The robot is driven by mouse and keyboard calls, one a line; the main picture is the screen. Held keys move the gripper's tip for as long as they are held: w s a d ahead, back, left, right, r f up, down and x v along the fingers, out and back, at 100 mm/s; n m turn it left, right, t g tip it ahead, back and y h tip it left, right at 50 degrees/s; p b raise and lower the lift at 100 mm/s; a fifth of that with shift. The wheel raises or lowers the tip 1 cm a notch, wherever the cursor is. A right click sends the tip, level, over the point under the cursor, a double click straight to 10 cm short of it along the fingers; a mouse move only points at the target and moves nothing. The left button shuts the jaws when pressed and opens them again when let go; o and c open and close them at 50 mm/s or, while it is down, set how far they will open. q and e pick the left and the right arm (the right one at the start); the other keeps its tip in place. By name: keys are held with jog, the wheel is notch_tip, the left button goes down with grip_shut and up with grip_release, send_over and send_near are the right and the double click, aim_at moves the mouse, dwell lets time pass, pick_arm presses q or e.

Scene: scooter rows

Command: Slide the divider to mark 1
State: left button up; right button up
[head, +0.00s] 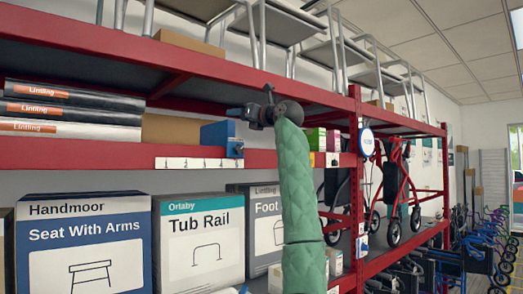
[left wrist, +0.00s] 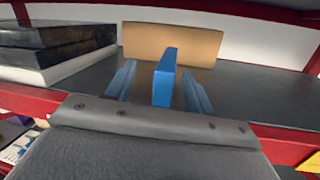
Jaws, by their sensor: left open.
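The blue divider (head: 217,133) stands upright on the middle shelf, near the right end of a white strip with marks (head: 198,163) on the red shelf edge. The strip's numbers are too small to read surely. In the left wrist view the divider (left wrist: 166,72) stands between my two blue fingers, with a gap on each side. My left gripper (head: 240,113) is open at the divider's upper right in the head view; its fingers also show in the left wrist view (left wrist: 160,92). My right gripper is in neither view.
Flat Linlling boxes (head: 72,112) are stacked left of the divider. A brown box (left wrist: 172,44) stands behind it. Small green and purple boxes (head: 316,139) stand to the right, beyond my arm. A Tub Rail box (head: 198,240) is on the shelf below.

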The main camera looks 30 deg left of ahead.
pick_arm(q)
jog(key=w+d+f+m+t+y+b, duration=0.1)
jog(key=d+f+m+y, duration=0.3)
jog(key=f, duration=0.6)
jog(key=shift+w+d+f+t+y, duration=0.3)
jog(key=shift+w+d+t+y, duration=0.25)
jog(key=shift+d+y, duration=0.3)
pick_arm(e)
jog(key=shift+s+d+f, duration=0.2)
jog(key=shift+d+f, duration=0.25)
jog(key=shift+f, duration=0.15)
pick_arm(q)
jog(key=shift+s+r, duration=0.1)
